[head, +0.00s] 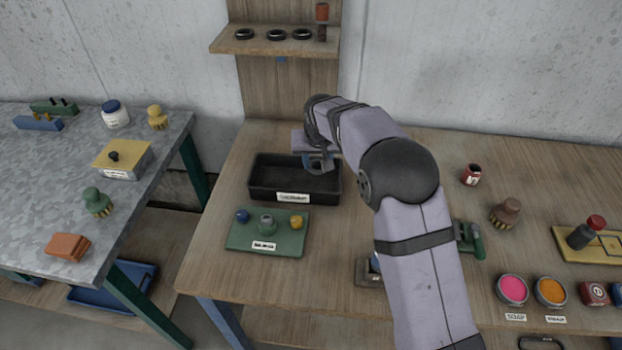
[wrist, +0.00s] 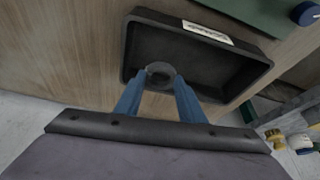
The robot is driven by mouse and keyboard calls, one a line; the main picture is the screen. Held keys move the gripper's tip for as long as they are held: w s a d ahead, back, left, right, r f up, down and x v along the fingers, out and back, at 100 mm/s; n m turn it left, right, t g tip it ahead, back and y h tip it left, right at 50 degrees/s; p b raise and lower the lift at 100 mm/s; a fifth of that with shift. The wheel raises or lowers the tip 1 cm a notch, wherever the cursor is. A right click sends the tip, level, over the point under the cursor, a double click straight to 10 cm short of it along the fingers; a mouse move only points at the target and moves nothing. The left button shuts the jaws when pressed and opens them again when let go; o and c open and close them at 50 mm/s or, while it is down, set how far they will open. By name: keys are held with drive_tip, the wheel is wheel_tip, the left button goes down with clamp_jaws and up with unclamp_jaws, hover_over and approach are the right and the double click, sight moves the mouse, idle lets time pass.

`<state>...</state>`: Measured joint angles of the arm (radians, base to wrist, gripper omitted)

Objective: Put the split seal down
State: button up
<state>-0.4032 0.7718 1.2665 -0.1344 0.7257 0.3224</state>
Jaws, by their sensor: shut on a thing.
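My gripper (head: 319,164) is over the right back part of a black, labelled tray (head: 265,190). Its blue fingers, also in the wrist view (wrist: 160,82), are shut on the split seal (wrist: 161,68), a small dark grey ring. The seal shows between the fingertips, in front of the tray's inside. Whether it touches the tray floor I cannot tell. In the head view the seal is hidden by my gripper. The tray, also in the wrist view (wrist: 128,55), shows nothing else inside.
A green board (head: 240,240) with several small knobs lies just in front of the tray. Paint pots, a brush and other items stand to the right on the wooden bench. A grey metal table (head: 40,180) stands at left.

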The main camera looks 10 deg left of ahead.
sight(316, 185)
drive_tip(key=shift+f+p, duration=1.05)
drive_tip(key=shift+f, duration=2.55)
drive_tip(key=shift+f, duration=0.2)
drive_tip(key=o, duration=1)
drive_tip(key=shift+r, duration=0.1)
drive_tip(key=shift+s+r, duration=0.1)
drive_tip(key=shift+r, duration=0.5)
drive_tip(key=b+v, duration=0.3)
drive_tip(key=v, duration=0.8)
